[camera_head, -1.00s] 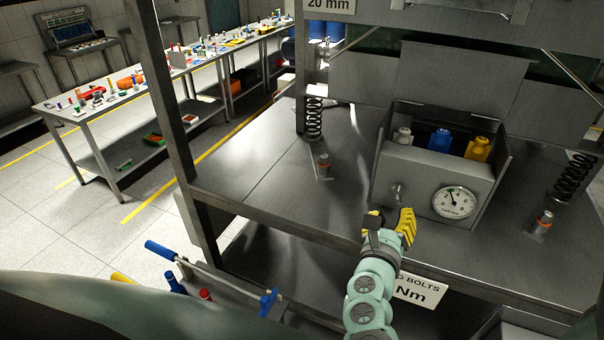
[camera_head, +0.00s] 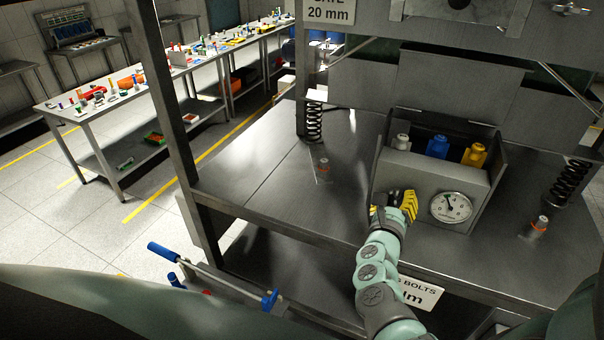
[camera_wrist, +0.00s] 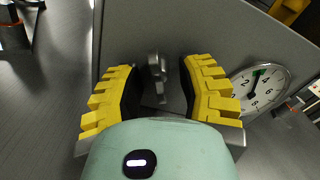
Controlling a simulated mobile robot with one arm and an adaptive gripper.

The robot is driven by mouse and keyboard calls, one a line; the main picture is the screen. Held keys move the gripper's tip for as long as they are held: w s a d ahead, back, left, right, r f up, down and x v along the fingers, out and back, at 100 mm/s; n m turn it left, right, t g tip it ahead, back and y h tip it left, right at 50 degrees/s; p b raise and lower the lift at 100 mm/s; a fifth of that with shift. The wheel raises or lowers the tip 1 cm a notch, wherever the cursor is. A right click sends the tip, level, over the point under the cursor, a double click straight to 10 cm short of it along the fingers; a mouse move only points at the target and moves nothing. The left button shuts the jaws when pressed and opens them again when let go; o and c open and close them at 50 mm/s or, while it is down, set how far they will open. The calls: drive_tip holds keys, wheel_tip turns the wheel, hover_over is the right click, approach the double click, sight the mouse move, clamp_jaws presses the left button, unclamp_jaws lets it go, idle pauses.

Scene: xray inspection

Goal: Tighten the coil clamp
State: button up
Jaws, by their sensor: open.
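A small metal handle (camera_wrist: 157,75) sticks out of the front of a grey box (camera_head: 432,168). I cannot tell for certain that this handle is the coil clamp. My gripper (camera_head: 393,203), with yellow ridged finger pads, is at the box front, left of a round dial gauge (camera_head: 451,207). In the wrist view my gripper (camera_wrist: 160,68) is open, with one finger on each side of the handle and a gap to both. In the head view my gripper hides the handle. The dial (camera_wrist: 258,88) shows a dark needle and a green mark.
White, blue and yellow bottle-like parts (camera_head: 437,146) stand in the open box top. Coil springs (camera_head: 314,122) (camera_head: 567,184) and orange-ringed posts (camera_head: 323,166) (camera_head: 540,226) flank the box. A wing-shaped handle (camera_head: 571,8) is at the upper right. The steel table (camera_head: 250,170) is clear at left.

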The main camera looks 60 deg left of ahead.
drive_tip(key=shift+o, duration=0.3)
clamp_jaws()
drive_tip(key=shift+f, duration=0.1)
